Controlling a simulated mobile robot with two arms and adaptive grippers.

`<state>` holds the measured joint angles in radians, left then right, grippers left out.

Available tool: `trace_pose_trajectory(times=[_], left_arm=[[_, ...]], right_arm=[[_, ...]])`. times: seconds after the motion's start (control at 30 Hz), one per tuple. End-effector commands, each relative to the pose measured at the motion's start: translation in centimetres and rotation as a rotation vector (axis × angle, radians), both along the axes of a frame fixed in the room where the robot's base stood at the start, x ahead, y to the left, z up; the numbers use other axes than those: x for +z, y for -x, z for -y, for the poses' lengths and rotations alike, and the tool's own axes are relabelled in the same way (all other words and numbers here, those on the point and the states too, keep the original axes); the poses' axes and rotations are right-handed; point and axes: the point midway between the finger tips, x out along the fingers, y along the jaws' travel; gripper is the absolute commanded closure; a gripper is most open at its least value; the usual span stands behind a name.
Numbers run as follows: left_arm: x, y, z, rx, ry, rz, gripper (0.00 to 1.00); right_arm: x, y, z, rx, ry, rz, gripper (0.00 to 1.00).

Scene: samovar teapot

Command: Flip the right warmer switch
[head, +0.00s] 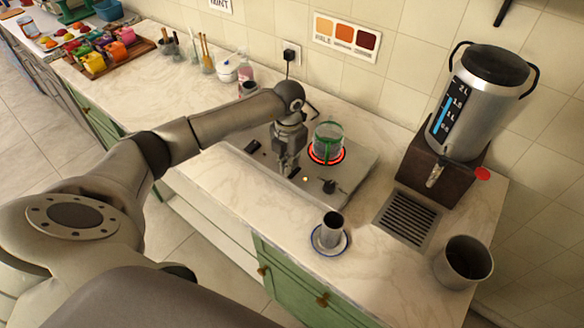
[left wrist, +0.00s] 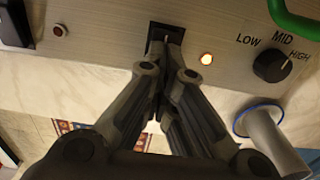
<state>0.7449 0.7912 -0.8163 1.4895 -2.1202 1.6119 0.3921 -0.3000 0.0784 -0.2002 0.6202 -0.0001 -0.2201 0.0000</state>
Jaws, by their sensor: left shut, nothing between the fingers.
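The warmer (head: 352,176) is a grey metal panel on the counter. A green-handled glass pot (head: 328,142) stands on its glowing red ring. My right gripper is out of view.
A knob (left wrist: 273,65) marked LOW, MID, HIGH sits right of the lit lamp. A metal cup (head: 332,222) on a saucer stands in front of the warmer. The samovar (head: 468,110) and a dark-filled pot (head: 463,262) are at the right.

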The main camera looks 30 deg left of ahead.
Motion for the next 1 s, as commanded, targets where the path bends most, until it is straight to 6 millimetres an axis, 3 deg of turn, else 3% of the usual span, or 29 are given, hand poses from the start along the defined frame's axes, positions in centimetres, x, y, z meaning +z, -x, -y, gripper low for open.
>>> trace_pose_trajectory(times=[0.67,1.0], left_arm=[[-0.9,0.1,0.0,0.000,0.000,-0.002,1.00],[1.5,0.0,0.0,-0.001,-0.001,-0.001,1.00]], right_arm=[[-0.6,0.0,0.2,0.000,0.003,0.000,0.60],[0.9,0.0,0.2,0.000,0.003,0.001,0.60]])
